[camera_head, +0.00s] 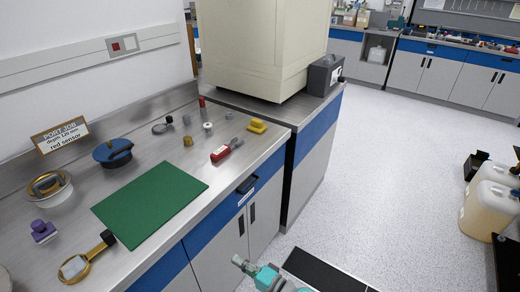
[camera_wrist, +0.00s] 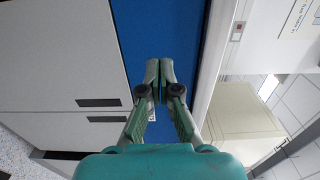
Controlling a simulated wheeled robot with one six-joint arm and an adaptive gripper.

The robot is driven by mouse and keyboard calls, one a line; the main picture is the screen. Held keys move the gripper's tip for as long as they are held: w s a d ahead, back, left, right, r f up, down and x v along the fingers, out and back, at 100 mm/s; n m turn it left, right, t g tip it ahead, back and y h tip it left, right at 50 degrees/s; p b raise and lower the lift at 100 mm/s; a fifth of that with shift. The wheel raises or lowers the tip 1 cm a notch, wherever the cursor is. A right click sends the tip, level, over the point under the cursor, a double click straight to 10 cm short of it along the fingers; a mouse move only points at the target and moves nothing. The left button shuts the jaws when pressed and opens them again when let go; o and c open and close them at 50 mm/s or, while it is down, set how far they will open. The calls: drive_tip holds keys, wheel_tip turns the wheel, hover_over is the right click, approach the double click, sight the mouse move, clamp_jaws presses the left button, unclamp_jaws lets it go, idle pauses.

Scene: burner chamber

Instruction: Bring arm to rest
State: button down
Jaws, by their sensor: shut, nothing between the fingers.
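My gripper (camera_wrist: 160,80) shows in the wrist view with its two fingertips together, shut and empty. Behind it in that view is the blue drawer front (camera_wrist: 155,30) of the bench, with grey cabinet doors (camera_wrist: 60,50) to the left. In the head view, a teal part of my arm (camera_head: 268,277) shows at the bottom edge, low in front of the bench and over the floor.
The steel bench (camera_head: 150,155) bears a green mat (camera_head: 150,203), a blue lidded pot (camera_head: 113,152), a magnifier (camera_head: 80,265), a red-handled tool (camera_head: 226,151) and a sign (camera_head: 60,134). A cream cabinet (camera_head: 262,45) stands behind. Jerrycans (camera_head: 488,208) stand at right. The floor (camera_head: 390,170) between is open.

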drive_tip(key=s+d+f+t+h, duration=0.2)
drive_tip(key=s+d+f+h, duration=0.3)
drive_tip(key=s+d+f, duration=0.45)
drive_tip(key=s+d+h, duration=0.6)
drive_tip(key=s+d, duration=0.4)
drive_tip(key=s, duration=0.3)
drive_tip(key=s+d+r+n+t+h, duration=0.2)
drive_tip(key=s+d+r+n, duration=0.1)
drive_tip(key=s+r, duration=0.6)
drive_tip(key=s+d+r+n+t+h, duration=0.1)
drive_tip(key=s+d+r+n+h, duration=0.1)
drive_tip(key=s+d+r, duration=0.4)
drive_tip(key=s+r+n, duration=0.1)
drive_tip(key=s+r, duration=0.3)
drive_tip(key=r, duration=0.2)
drive_tip(key=shift+t+h, duration=0.3)
drive_tip(key=shift+t, duration=0.1)
drive_tip(key=shift+s, duration=0.1)
